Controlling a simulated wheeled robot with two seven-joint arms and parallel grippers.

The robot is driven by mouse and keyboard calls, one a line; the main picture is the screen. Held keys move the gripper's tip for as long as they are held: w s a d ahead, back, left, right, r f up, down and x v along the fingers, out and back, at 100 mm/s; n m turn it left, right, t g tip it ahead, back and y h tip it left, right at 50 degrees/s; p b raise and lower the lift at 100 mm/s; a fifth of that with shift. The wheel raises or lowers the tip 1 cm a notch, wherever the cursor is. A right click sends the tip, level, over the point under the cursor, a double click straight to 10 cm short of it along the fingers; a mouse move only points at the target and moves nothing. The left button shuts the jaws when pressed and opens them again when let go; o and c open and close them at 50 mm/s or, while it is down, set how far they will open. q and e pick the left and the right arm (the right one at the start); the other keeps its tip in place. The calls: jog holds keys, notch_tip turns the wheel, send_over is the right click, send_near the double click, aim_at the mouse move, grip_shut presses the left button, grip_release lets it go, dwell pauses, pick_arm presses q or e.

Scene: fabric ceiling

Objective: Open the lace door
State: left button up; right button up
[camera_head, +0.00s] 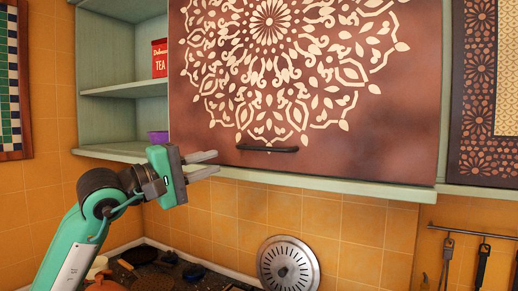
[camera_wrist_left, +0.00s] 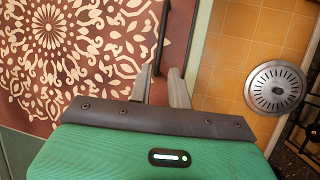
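The lace door (camera_head: 395,120) is a brown cabinet panel with a cream lace pattern. It covers the cabinet to the right of open green shelves. Its dark bar handle (camera_head: 267,149) runs horizontally along the lower edge. My left gripper (camera_head: 215,162) is left of the handle and slightly lower in the picture, its fingers pointing right. In the left wrist view, the door (camera_wrist_left: 75,60) fills the left side and the handle (camera_wrist_left: 164,35) lies ahead of the fingertips. The two left fingers (camera_wrist_left: 160,70) are apart with nothing between them. My right gripper is not in view.
Green shelves (camera_head: 105,90) with a red tea tin (camera_head: 160,58) and purple bowl (camera_head: 158,136) stand left of the door. A ledge (camera_head: 330,184) runs below it. A round metal disc (camera_head: 288,264) is lower down, and utensils hang from a rail (camera_head: 470,233) at right.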

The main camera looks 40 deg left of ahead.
aim_at(257, 149)
pick_arm(q)
jog(key=p+x, duration=0.9)
jog(key=x, duration=0.3)
jog(key=shift+r, duration=0.1)
jog(key=shift+p+x, duration=0.45)
jog(key=shift+x, duration=0.35)
jog(key=shift+f, duration=0.25)
grip_shut()
